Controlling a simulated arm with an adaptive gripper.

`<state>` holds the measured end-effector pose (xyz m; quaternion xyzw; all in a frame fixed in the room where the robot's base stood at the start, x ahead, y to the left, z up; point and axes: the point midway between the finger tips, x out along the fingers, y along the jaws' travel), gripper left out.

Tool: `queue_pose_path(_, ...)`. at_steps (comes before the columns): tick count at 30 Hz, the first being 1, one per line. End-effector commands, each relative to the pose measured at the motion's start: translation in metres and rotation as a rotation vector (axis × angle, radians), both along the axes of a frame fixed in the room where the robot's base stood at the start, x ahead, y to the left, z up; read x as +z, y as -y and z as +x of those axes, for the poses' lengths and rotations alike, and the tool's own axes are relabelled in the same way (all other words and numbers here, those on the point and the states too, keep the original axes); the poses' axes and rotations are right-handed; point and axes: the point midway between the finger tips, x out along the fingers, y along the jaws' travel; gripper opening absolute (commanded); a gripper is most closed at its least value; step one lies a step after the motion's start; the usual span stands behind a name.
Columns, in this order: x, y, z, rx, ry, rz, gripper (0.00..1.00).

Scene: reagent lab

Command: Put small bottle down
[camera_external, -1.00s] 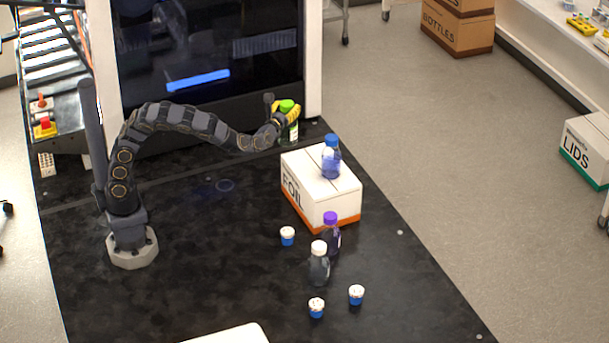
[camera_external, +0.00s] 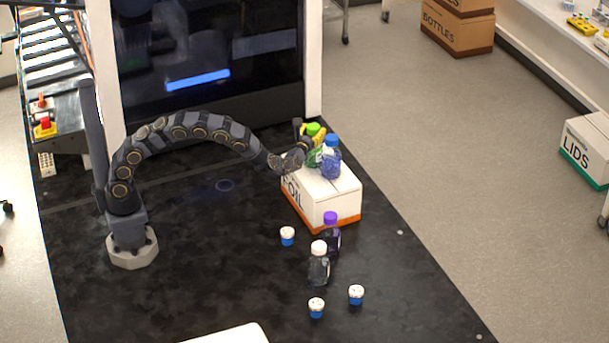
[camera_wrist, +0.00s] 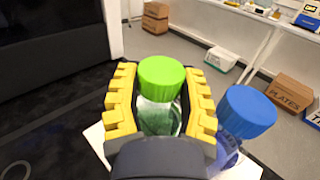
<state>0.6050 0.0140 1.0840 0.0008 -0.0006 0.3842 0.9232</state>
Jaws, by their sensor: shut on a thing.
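The small bottle has a bright green cap and a greenish body (camera_wrist: 160,100). My gripper (camera_external: 314,136) is shut on it, with yellow toothed fingers (camera_wrist: 160,112) on both sides. In the external view the green cap (camera_external: 313,128) shows above the left back part of the white FOIL box (camera_external: 335,198). The bottle is upright or nearly so. I cannot tell whether its base touches the box top. A blue-capped bottle (camera_external: 331,158) stands on the box just right of it, also close by at the right in the wrist view (camera_wrist: 245,115).
A purple-capped bottle (camera_external: 331,232) and a white-capped bottle (camera_external: 319,264) stand on the black table (camera_external: 200,270) in front of the box. Small blue-and-white pots (camera_external: 288,236) stand around them. The left of the table is mostly clear.

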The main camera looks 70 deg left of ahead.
Motion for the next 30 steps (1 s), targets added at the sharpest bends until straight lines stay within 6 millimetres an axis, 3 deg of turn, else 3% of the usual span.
queue_pose_path(10, -0.003, 0.000, 0.000, -0.001, 0.002, 0.001, 0.07)
queue_pose_path(11, -0.002, 0.001, 0.000, -0.001, 0.003, 0.000, 0.50)
queue_pose_path(23, 0.001, 0.002, 0.000, -0.003, 0.001, 0.000, 0.50)
queue_pose_path(30, 0.000, 0.034, -0.029, -0.009, -0.001, 0.001, 0.50)
